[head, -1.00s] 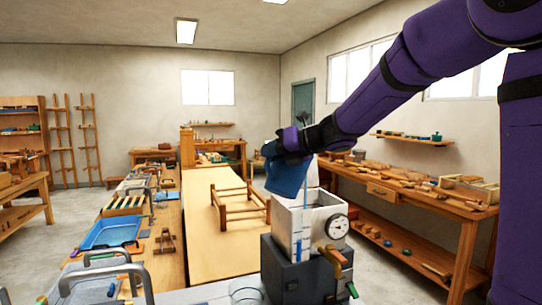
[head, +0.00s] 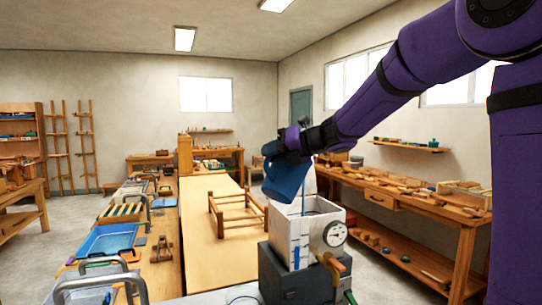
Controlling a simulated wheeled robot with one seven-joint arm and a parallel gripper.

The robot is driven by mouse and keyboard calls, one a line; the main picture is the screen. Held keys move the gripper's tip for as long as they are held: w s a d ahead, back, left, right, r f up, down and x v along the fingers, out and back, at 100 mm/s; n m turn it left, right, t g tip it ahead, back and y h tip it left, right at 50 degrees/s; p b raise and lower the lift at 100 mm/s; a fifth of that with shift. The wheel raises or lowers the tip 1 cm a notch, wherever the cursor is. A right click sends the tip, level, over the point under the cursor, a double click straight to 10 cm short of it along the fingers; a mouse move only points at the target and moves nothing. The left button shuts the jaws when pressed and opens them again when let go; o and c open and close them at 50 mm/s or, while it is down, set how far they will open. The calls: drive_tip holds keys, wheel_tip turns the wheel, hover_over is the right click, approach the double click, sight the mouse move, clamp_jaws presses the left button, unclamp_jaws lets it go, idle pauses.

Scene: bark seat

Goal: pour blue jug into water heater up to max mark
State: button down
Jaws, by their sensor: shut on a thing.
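The blue jug (head: 285,178) is in my gripper (head: 288,150), which is shut on it. The jug is tilted above the left part of the water heater (head: 318,232), apart from its rim. A thin blue streak, seemingly water, runs down from the jug's right side into the open top. The heater is a white, open-topped box with a round dial on a dark base (head: 290,276). Its front has a narrow upright gauge with marks and blue at its lower part. The max mark is too small to read, and the water inside is hidden.
A clear round vessel (head: 243,294) stands left of the heater, cut off below. A long bench with a blue tray (head: 108,240) and tools lies left. A wooden frame (head: 238,208) is behind. A loaded workbench (head: 410,205) stands right.

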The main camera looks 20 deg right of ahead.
sight(270, 186)
drive_tip(key=shift+w+d+r+m+y, duration=0.3)
drive_tip(key=shift+d+r+m, duration=0.2)
drive_tip(key=shift+r, duration=0.45)
drive_tip(key=shift+w+d+r+m+y, duration=0.2)
drive_tip(key=shift+d+r+m+y, duration=0.15)
drive_tip(key=shift+r+m, duration=0.45)
drive_tip(key=shift+w+d+r+m+y, duration=0.25)
drive_tip(key=shift+d+r+m, duration=0.2)
drive_tip(key=shift+r, duration=0.65)
idle(0.5)
drive_tip(key=shift+w+d+r+m+y, duration=0.2)
drive_tip(key=shift+w+d+r+m, duration=0.15)
drive_tip(key=shift+d, duration=0.2)
drive_tip(key=shift+w+d+r+m+y, duration=0.2)
drive_tip(key=shift+w+d+r+m, duration=0.1)
drive_tip(key=shift+d, duration=0.25)
drive_tip(key=shift+s+a+f, duration=0.1)
